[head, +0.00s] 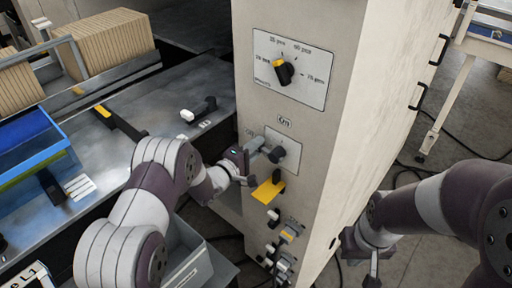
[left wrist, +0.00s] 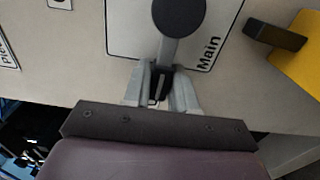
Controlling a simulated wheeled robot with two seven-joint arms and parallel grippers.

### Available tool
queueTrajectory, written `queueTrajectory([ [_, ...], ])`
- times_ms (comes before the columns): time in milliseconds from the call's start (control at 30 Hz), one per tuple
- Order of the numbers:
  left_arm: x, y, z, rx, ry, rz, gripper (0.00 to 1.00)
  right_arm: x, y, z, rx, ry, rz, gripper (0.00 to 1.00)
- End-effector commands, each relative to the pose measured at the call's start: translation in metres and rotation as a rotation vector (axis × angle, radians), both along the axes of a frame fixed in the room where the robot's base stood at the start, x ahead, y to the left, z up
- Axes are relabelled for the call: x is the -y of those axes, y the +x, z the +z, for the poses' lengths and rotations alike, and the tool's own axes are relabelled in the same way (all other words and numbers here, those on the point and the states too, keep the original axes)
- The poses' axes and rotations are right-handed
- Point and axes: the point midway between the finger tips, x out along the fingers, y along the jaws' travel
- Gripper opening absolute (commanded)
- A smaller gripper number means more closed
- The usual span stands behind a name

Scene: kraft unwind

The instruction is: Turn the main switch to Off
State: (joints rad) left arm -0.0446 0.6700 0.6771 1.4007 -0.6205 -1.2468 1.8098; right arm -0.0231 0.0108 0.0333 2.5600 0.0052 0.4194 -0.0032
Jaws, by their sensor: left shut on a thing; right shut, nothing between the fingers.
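The main switch (head: 279,154) is a round dark knob on a pale plate on the cabinet front. "On" is printed above the plate and another label, partly hidden and seemingly "Off", at its upper left. The handle points left on the cabinet, toward my left gripper (head: 258,149). In the left wrist view my left gripper (left wrist: 163,88) is shut on this handle. My right gripper (head: 371,276) is shut and empty, low at the right, away from the cabinet front.
Above is a selector knob (head: 284,73) on its own plate. A work table (head: 200,140) with a blue bin (head: 36,152) is at the left.

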Motion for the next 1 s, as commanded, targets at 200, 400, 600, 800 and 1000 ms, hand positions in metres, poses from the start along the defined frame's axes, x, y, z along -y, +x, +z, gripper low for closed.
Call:
queueTrajectory([
  [200, 0.000, -0.001, -0.002, -0.006, 0.000, 0.000, 0.47, 0.000, 0.000, 0.000, 0.000, 0.000, 0.000, 0.00],
  [400, -0.001, -0.001, -0.002, -0.004, -0.001, 0.000, 0.47, 0.000, 0.000, 0.000, 0.000, 0.000, 0.000, 0.00],
  [600, -0.022, -0.028, -0.003, -0.006, 0.001, 0.004, 0.47, 0.000, 0.000, -0.006, 0.000, 0.000, 0.000, 0.00],
  [800, -0.054, -0.072, -0.003, -0.006, 0.000, 0.005, 0.47, 0.000, 0.000, -0.011, 0.000, 0.000, 0.000, 0.00],
  [1000, -0.072, -0.099, -0.002, -0.006, 0.000, 0.002, 0.47, 0.000, 0.000, -0.013, 0.000, 0.000, 0.000, 0.00],
])
